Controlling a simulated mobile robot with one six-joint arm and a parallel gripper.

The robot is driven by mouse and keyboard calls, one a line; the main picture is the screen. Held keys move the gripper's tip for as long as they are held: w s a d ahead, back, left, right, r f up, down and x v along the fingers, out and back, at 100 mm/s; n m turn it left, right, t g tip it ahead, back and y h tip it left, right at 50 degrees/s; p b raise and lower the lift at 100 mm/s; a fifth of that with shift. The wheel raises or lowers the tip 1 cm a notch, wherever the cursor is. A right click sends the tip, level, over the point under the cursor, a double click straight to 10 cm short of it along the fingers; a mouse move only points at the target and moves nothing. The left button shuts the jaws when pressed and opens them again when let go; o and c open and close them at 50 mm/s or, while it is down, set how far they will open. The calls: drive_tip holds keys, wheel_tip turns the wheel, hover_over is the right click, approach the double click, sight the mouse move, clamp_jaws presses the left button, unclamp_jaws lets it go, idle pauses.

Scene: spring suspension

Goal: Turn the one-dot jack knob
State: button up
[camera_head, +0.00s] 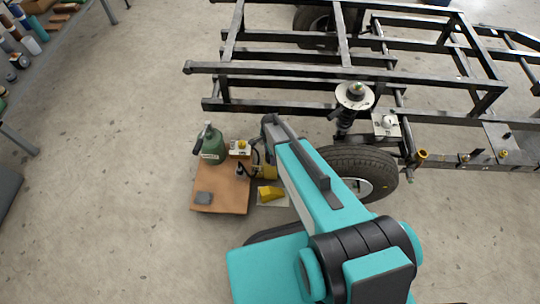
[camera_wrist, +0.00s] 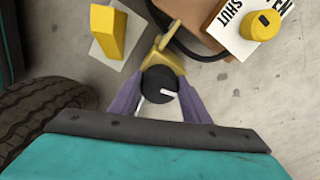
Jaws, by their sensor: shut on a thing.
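A round black knob (camera_wrist: 158,80) with a white pointer line sits between the fingers of my gripper (camera_wrist: 160,97) in the wrist view. My gripper is shut on this knob. A yellow jack part (camera_wrist: 166,57) shows just beyond the knob. No dot can be made out on the black knob, so I cannot tell its marking. In the head view the yellow jack body (camera_head: 265,172) is beside the tyre, partly hidden by my arm. The knob and fingertips are hidden there.
A yellow valve knob (camera_wrist: 262,25) stands on a white plate lettered SHUT, on a brown board (camera_head: 220,195). A green bottle-shaped pump (camera_head: 212,147) stands on that board. A yellow block (camera_head: 270,192) is beside it. A tyre (camera_head: 360,170) and black frame (camera_head: 300,70) are close to my arm.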

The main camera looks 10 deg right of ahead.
drive_tip(key=shift+w+m, duration=0.15)
drive_tip(key=shift+m, duration=0.35)
drive_tip(key=o, duration=1)
drive_tip(key=shift+o, duration=0.2)
drive_tip(key=shift+r, duration=0.1)
wheel_tip(320, 180, up, 14)
drive_tip(key=p, duration=0.2)
drive_tip(key=shift+f, duration=0.2)
